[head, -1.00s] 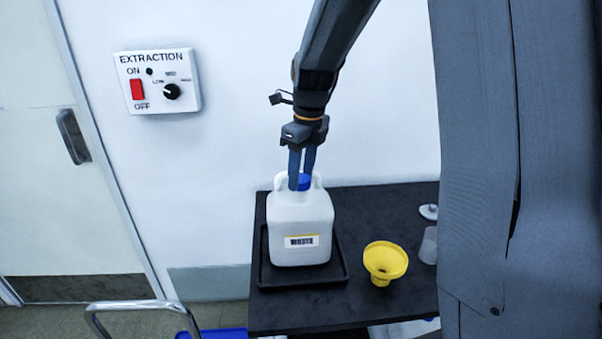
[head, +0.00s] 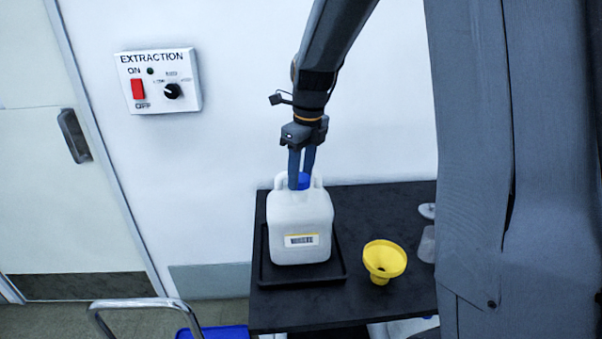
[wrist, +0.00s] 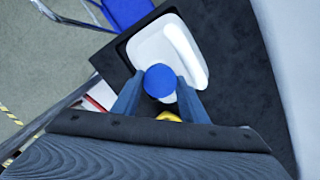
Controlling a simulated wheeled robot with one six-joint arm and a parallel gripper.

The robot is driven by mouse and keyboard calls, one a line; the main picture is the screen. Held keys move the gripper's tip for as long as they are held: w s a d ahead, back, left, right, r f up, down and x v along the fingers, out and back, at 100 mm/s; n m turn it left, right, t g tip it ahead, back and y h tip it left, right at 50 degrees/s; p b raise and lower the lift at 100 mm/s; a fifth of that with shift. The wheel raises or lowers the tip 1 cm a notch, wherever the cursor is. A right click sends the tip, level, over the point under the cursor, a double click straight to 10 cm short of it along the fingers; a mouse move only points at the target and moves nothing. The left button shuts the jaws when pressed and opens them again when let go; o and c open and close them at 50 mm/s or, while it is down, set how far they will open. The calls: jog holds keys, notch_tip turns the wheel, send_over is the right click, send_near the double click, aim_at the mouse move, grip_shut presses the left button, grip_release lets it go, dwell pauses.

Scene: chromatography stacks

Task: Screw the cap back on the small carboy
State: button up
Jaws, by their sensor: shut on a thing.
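The small carboy (head: 300,222) is a white jug with a barcode label on its front. It stands upright in a black tray (head: 336,272) on the dark bench. The blue cap (head: 304,181) is at the top of the carboy's neck. My gripper (head: 300,181) points down and is shut on the cap, a finger on either side. In the wrist view the round blue cap (wrist: 160,81) sits between my two fingertips (wrist: 160,88), with the white carboy (wrist: 163,48) below it. The neck and its thread are hidden, so I cannot tell how tightly the cap sits.
A yellow funnel (head: 384,260) stands on the bench (head: 290,312) right of the tray. A small translucent cup (head: 427,245) and a white lid (head: 427,211) are farther right, partly hidden by my body. An extraction switch box (head: 158,81) is on the wall. A metal rail (head: 140,303) is at lower left.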

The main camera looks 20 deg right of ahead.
jog(key=shift+p, duration=0.35)
jog(key=shift+f, duration=0.2)
dwell(0.4)
jog(key=shift+f, duration=0.35)
jog(key=shift+f+b, duration=0.3)
jog(key=shift+f, duration=0.8)
jog(key=o, duration=1.1)
jog(key=shift+c, duration=0.4)
jog(key=c, duration=1.1)
jog(key=m+p, duration=0.2)
jog(key=shift+s+r+m, duration=0.1)
jog(key=shift+r+m, duration=0.05)
jog(key=shift+m, duration=0.15)
jog(key=shift+m+h+p, duration=0.3)
jog(key=shift+m+p, duration=0.5)
jog(key=shift+m, duration=0.5)
